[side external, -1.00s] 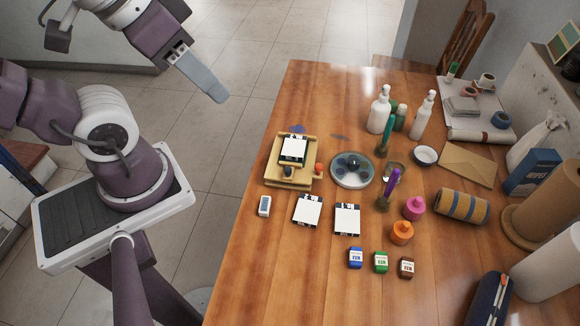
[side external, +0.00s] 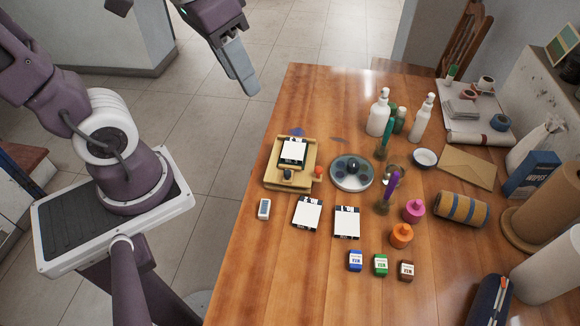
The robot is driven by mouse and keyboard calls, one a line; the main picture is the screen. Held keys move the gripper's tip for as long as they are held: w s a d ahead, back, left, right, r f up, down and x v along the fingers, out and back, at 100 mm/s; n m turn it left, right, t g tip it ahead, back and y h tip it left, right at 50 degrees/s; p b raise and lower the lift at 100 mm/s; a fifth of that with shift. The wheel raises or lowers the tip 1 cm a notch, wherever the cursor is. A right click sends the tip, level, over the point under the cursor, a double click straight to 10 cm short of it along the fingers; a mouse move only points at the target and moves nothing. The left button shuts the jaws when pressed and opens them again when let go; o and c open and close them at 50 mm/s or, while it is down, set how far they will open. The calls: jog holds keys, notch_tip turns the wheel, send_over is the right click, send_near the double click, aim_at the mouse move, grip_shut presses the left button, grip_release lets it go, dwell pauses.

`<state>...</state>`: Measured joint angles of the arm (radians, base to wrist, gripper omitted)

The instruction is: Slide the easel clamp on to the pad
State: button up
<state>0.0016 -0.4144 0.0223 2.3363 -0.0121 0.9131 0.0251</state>
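A small wooden easel (side external: 275,180) lies near the left edge of the table. A white pad (side external: 293,150) with dark ends rests on it. A small dark piece (side external: 287,173) sits at the pad's lower edge, perhaps the clamp; it is too small to be sure. An orange knob (side external: 318,172) stands at the easel's right side. My gripper (side external: 252,90) is in the air off the table's left edge, up and left of the easel and apart from it. Its grey fingers overlap in this view, so their gap cannot be seen. Nothing shows at their tips.
A round palette (side external: 369,180) is right of the easel. White bottles (side external: 379,112) stand behind. The table's left front (side external: 265,280) is bare.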

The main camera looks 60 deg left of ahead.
jog(key=w+f+g, duration=0.3)
jog(key=w+f, duration=0.3)
jog(key=w, duration=0.2)
jog(key=g, duration=0.3)
send_over(289, 171)
jog(key=w, duration=0.2)
jog(key=w+x, duration=0.2)
jog(key=x, duration=0.7)
jog(key=f, duration=0.5)
jog(key=s+f+g, duration=0.1)
jog(key=f, duration=0.4)
jog(key=f+g, duration=0.1)
jog(key=f, duration=0.5)
jog(key=shift+s+a+f, duration=0.1)
jog(key=shift+s, duration=0.25)
jog(key=shift+c, duration=0.5)
grip_shut()
jog(key=shift+w, duration=0.1)
